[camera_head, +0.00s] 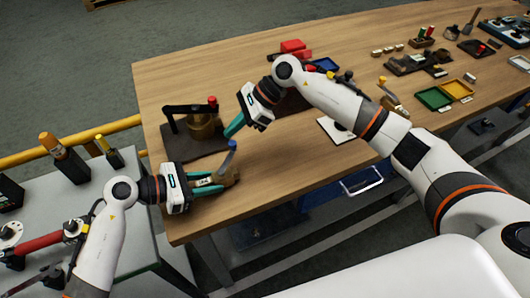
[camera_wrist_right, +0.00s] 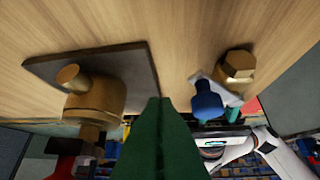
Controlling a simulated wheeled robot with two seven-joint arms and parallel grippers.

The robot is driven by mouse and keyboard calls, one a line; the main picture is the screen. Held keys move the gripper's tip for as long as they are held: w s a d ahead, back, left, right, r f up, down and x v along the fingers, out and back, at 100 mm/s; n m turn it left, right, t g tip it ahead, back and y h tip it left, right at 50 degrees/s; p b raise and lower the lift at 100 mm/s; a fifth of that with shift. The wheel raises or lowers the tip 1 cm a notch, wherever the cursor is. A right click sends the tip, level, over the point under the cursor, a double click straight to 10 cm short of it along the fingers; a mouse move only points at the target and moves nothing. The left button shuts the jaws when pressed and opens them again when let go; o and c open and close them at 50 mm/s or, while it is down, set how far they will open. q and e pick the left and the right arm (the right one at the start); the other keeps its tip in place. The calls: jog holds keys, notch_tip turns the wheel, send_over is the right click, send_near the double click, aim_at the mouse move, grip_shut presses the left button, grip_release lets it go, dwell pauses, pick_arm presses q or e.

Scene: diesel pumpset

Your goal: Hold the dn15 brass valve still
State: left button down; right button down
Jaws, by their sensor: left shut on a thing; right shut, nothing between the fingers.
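The brass valve (camera_head: 231,176) with a blue handle (camera_head: 231,150) is near the front left edge of the wooden table. My left gripper (camera_head: 220,183) is shut on it from the left, its teal fingers partly covering the body. In the right wrist view the valve's brass hex end (camera_wrist_right: 238,66) and blue handle (camera_wrist_right: 207,101) show on the right. My right gripper (camera_head: 228,134) is shut and empty, above and apart from the valve. Its closed green fingers (camera_wrist_right: 162,105) fill the lower middle of the wrist view.
A dark plate (camera_head: 187,151) holds a brass cylindrical fitting (camera_head: 203,126), with a black lever and red cap close by, just behind the valve. Red blocks (camera_head: 292,47) and trays (camera_head: 434,97) lie farther back. A grey bench (camera_head: 120,225) stands at the left.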

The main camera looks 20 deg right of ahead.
jog(key=shift+s, duration=0.15)
jog(key=shift+s+a, duration=0.1)
jog(key=shift+s, duration=0.55)
jog(key=v, duration=0.7)
jog(key=s+d+f+m+t+y, duration=0.25)
jog(key=s+d+y, duration=0.3)
jog(key=d, duration=0.55)
jog(key=shift+t, duration=0.25)
jog(key=x, duration=1.2)
jog(key=shift+a+r, duration=0.1)
jog(key=shift+a, duration=0.15)
jog(key=shift+w+a+h, duration=0.2)
jog(key=shift+a+h, duration=0.05)
jog(key=shift+a, duration=0.35)
